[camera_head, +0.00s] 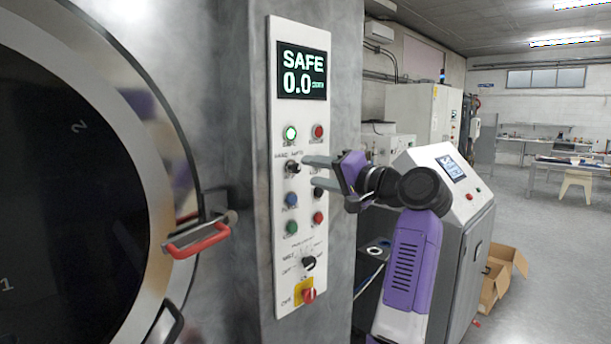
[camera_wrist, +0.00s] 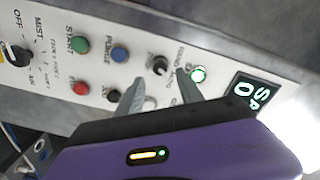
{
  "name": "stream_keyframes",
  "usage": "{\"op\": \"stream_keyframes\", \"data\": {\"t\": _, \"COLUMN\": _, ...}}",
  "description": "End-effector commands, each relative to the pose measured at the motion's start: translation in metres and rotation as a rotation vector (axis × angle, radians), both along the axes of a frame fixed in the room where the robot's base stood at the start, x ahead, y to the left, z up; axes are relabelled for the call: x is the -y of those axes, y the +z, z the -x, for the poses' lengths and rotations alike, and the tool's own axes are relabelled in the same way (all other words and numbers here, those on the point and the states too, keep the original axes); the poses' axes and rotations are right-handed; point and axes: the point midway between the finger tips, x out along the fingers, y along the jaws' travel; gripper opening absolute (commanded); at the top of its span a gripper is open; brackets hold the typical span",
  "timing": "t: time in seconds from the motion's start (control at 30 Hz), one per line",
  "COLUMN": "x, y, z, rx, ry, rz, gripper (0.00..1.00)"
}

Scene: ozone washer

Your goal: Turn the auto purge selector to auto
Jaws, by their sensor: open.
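The selector (camera_head: 292,167) is a small black knob on the white control panel, under lettering that seems to read HAND and AUTO. It also shows in the wrist view (camera_wrist: 159,66). Its pointer direction is too small to read surely. My gripper (camera_head: 302,170) is open, its two grey fingers reaching from the right toward the panel at the selector's height. In the wrist view the fingertips (camera_wrist: 160,81) lie to either side of the knob, with the knob seen just beyond the gap. I cannot tell whether either finger touches it.
A round door with a red handle (camera_head: 198,240) is at left; a grey console (camera_head: 460,225) stands right.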

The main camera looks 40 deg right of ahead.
Motion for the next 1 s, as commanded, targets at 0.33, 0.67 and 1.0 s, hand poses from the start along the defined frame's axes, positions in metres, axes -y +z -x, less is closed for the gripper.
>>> {"op": "stream_keyframes", "data": {"t": 0.33, "x": 0.001, "y": 0.0, "z": 0.03, "rx": 0.0, "ry": 0.001, "rz": 0.0, "gripper": 0.44}}
{"op": "stream_keyframes", "data": {"t": 0.67, "x": 0.001, "y": 0.0, "z": 0.03, "rx": 0.0, "ry": 0.001, "rz": 0.0, "gripper": 0.44}}
{"op": "stream_keyframes", "data": {"t": 1.0, "x": 0.009, "y": 0.011, "z": 0.03, "rx": 0.046, "ry": -0.033, "rz": 0.037, "gripper": 0.44}}
